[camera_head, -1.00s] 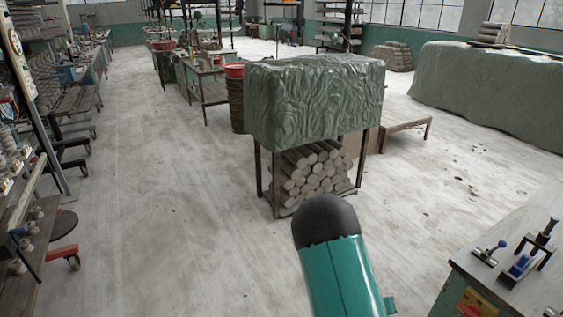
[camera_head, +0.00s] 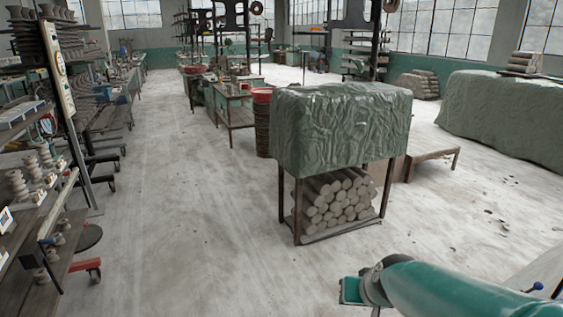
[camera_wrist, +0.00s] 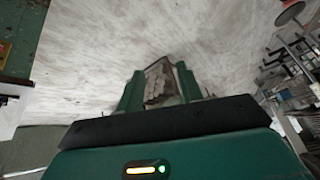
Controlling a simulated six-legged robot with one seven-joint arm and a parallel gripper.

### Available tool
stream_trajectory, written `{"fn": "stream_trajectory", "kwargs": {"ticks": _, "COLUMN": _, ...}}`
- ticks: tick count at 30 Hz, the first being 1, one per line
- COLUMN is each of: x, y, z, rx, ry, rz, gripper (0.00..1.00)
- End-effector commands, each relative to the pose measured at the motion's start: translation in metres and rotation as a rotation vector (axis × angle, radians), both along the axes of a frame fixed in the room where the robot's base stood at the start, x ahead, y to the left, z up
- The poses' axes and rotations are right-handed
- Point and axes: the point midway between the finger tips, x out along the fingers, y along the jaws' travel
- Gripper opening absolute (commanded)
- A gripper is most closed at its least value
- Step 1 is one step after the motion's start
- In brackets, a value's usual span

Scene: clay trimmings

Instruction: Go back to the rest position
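My gripper (camera_wrist: 160,78) shows in the wrist view as two green fingers standing apart beyond a black bar and a green housing with small lit lamps. It is open, and I see nothing clamped between the fingers. Through the gap a stack of pale pieces (camera_wrist: 158,90) in a dark frame shows, with floor beyond it. My teal arm crosses the lower right of the head view. I cannot make out the fingers there.
A rack with a green cover (camera_head: 340,125) and clay rolls (camera_head: 338,200) below stands ahead of my arm. Shelves (camera_head: 45,215) line the left side. A long covered heap (camera_head: 510,115) lies at the right. The floor (camera_head: 190,220) at left centre is clear.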

Motion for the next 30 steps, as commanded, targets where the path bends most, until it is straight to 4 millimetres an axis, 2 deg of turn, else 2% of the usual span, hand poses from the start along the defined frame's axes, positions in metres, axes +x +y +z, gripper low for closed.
{"fn": "stream_trajectory", "kwargs": {"ticks": 1, "x": -0.013, "y": 0.003, "z": 0.016, "rx": 0.001, "ry": -0.007, "rz": 0.014, "gripper": 0.36}}
{"fn": "stream_trajectory", "kwargs": {"ticks": 6, "x": -0.06, "y": 0.011, "z": 0.052, "rx": -0.024, "ry": 0.006, "rz": 0.048, "gripper": 0.36}}
{"fn": "stream_trajectory", "kwargs": {"ticks": 12, "x": -0.116, "y": 0.01, "z": 0.08, "rx": -0.09, "ry": 0.024, "rz": 0.051, "gripper": 0.36}}
{"fn": "stream_trajectory", "kwargs": {"ticks": 15, "x": -0.134, "y": 0.008, "z": 0.087, "rx": -0.118, "ry": 0.031, "rz": 0.041, "gripper": 0.36}}
{"fn": "stream_trajectory", "kwargs": {"ticks": 19, "x": -0.146, "y": 0.006, "z": 0.09, "rx": -0.137, "ry": 0.039, "rz": 0.033, "gripper": 0.36}}
{"fn": "stream_trajectory", "kwargs": {"ticks": 30, "x": -0.146, "y": 0.006, "z": 0.09, "rx": -0.137, "ry": 0.04, "rz": 0.033, "gripper": 0.36}}
